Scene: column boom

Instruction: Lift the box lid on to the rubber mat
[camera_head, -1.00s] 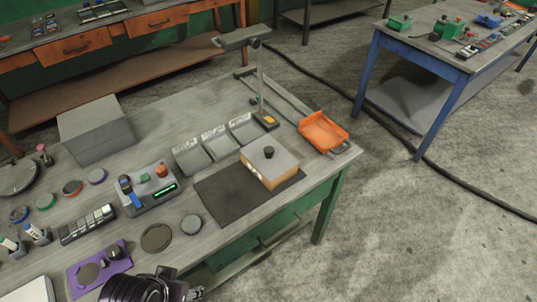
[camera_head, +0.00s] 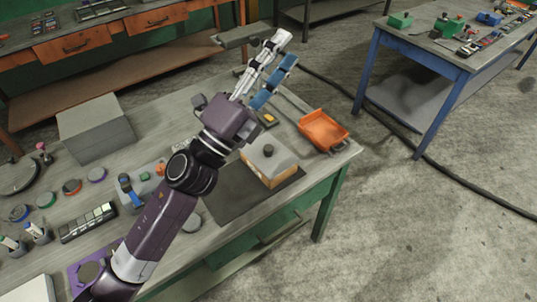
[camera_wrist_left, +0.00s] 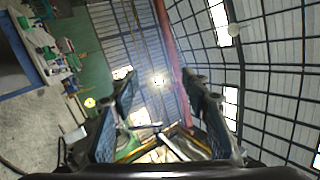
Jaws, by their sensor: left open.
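A wooden box (camera_head: 262,175) stands at the right edge of the dark rubber mat (camera_head: 228,192), near the table's front right corner. Its grey lid (camera_head: 283,158) with a black knob sits on top. My left gripper (camera_head: 286,50) is open and empty, raised high over the workbench, its fingers pointing up and away beyond the box. My left arm hides part of the mat. In the left wrist view the two fingers (camera_wrist_left: 158,76) are spread apart with nothing between them, facing the ceiling. My right gripper is not in view.
An orange tray (camera_head: 324,130) lies right of the box. A grey case (camera_head: 95,130) stands at the back left. Small parts and tools cover the left of the bench. A blue table (camera_head: 420,70) stands apart.

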